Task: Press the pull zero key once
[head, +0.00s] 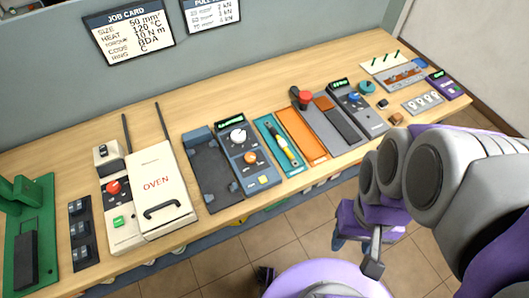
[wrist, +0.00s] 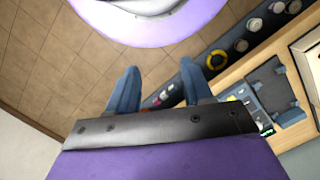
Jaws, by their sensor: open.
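I cannot read any label for the pull zero key. Candidates stand at the right of the bench in the head view: a dark grey unit (head: 357,108) with a green-lit display and a blue knob, and a small purple unit (head: 445,86) with a display at the far right end. Their small keys are too small to tell apart. My gripper (head: 372,258) hangs below and in front of the bench edge, well away from both units. In the wrist view my gripper (wrist: 160,88) shows two blue fingers apart, with nothing held between them.
The wooden bench (head: 90,165) also carries a cream oven (head: 155,183), a blue-grey unit with knobs (head: 245,155), an orange panel (head: 300,135) and a red-knobbed lever (head: 304,97). A job card (head: 128,30) hangs behind. Tiled floor (head: 215,262) lies in front.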

